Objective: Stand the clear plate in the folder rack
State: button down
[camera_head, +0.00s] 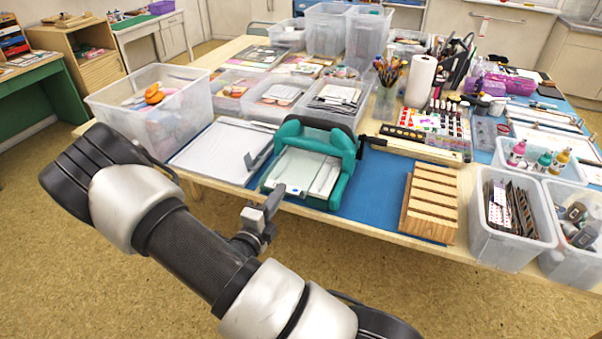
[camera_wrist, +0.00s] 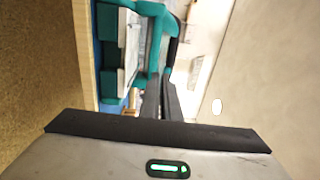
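A teal machine (camera_head: 352,170) stands at the front of the table, with a pale, see-through plate (camera_head: 304,170) lying flat on its bed. The machine (camera_wrist: 152,10) also shows in the wrist view, its pale bed left of my fingers. My gripper (camera_head: 277,192) is in front of the machine, near its front left corner. In the wrist view its two dark fingers (camera_wrist: 166,97) are close together with nothing visible between them. Contact with the machine or plate cannot be told. A wooden slotted rack (camera_head: 432,200) stands to the right, its slots looking empty.
Blue mat (camera_head: 375,190) lies bare between machine and rack. A white paper trimmer (camera_head: 222,150) is left of the machine. A clear bin (camera_head: 508,240) with dark folders stands right of the rack. A clear tub (camera_head: 110,103) is at the left. A long wooden-armed tool (camera_head: 420,150) lies behind the rack.

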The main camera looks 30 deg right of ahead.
jog(key=r+p+v, duration=0.2)
jog(key=p+v, duration=0.2)
jog(key=v, duration=1.2)
jog(key=shift+r, duration=0.15)
